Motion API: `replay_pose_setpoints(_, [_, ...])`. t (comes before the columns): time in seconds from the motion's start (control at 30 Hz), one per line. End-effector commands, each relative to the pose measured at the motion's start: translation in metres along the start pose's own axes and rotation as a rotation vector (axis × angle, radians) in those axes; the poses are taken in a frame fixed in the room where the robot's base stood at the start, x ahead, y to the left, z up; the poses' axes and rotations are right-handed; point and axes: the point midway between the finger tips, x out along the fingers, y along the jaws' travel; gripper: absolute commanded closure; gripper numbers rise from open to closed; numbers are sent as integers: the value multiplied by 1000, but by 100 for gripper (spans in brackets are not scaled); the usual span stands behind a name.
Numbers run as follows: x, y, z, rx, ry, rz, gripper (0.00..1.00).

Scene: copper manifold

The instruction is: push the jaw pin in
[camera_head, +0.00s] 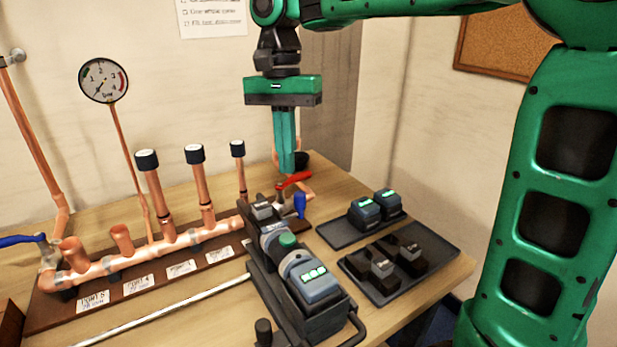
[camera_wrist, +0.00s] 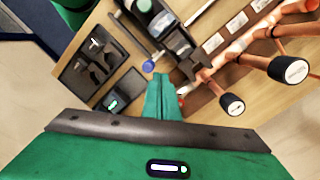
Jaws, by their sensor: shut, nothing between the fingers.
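The press tool (camera_head: 275,243) lies in a dark cradle at the front middle of the table, its jaw end toward the copper manifold. A blue-headed pin (camera_head: 300,205), which looks like the jaw pin, sticks out at the right side of the jaw end. In the wrist view its round blue head (camera_wrist: 148,66) shows beside the tool (camera_wrist: 176,42), clear of the tool's body. My gripper (camera_head: 287,170) is shut and empty, pointing down above and behind the pin. In the wrist view the closed fingers (camera_wrist: 160,82) end close to the pin head, apparently apart from it.
The copper manifold (camera_head: 190,237) with capped upright pipes stands left of my gripper. A red valve handle (camera_head: 294,180) is just below the fingertips. Trays with batteries (camera_head: 365,213) and dark jaws (camera_head: 383,268) lie to the right. A gauge (camera_head: 103,80) stands at the back left.

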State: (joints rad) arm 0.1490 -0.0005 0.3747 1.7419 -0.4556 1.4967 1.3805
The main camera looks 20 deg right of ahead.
Motion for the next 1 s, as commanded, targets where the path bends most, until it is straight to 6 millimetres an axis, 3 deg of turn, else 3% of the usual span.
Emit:
replay_pose_setpoints(0.23, [12,-6,-18,102,-100,24,100])
replay_pose_setpoints(0.47, [8,3,-37,189,-182,10,100])
replay_pose_setpoints(1.0, [-32,68,-90,369,-289,-149,100])
